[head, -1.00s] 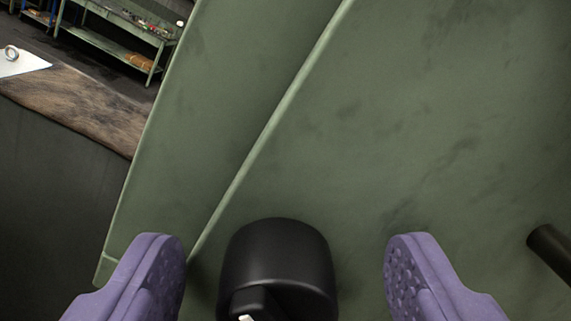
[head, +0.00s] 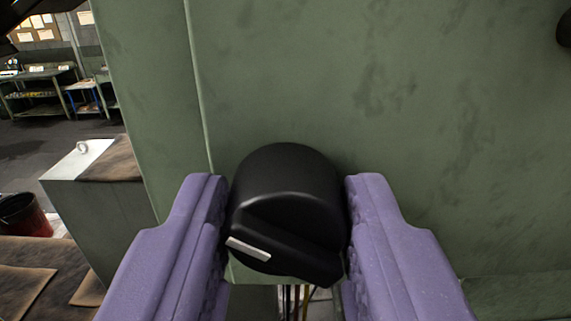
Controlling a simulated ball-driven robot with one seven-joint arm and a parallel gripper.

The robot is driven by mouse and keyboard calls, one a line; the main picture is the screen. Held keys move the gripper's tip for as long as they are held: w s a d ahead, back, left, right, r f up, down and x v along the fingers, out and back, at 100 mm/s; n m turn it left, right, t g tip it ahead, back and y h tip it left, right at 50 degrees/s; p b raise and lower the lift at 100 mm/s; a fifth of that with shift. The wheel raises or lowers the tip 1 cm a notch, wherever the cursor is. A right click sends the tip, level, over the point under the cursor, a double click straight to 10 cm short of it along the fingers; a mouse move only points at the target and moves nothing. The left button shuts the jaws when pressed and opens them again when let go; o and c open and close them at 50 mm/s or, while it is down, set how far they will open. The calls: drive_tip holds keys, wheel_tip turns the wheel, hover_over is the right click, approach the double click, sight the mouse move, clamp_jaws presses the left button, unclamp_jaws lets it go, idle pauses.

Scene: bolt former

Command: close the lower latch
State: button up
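The black latch knob (head: 285,200) stands out from the green machine panel in the lower middle of the head view. It is round, with a raised ridge and a white mark pointing to the lower left. My gripper (head: 287,205) has its two purple padded fingers on either side of the knob, both touching it or very nearly so. The fingers look shut on the knob. The knob hides the panel behind it.
The green panel (head: 370,90) fills most of the view, with a vertical seam left of the knob. Another black part (head: 564,28) shows at the upper right edge. At left are a grey block (head: 100,200), a red bucket (head: 25,215) and distant workbenches (head: 40,90).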

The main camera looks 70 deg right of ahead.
clamp_jaws()
drive_tip(key=shift+r+n+p, duration=0.15)
drive_tip(key=shift+n+p, duration=0.4)
drive_tip(key=shift+n, duration=0.45)
drive_tip(key=n+p, duration=0.1)
drive_tip(key=n, duration=0.2)
drive_tip(key=shift+n+p, duration=0.3)
drive_tip(key=shift+p, duration=0.1)
drive_tip(key=shift+n+p, duration=0.45)
drive_tip(key=shift+n, duration=0.45)
drive_tip(key=shift+f, duration=0.2)
drive_tip(key=o, duration=1)
unclamp_jaws()
drive_tip(key=shift+o, duration=0.2)
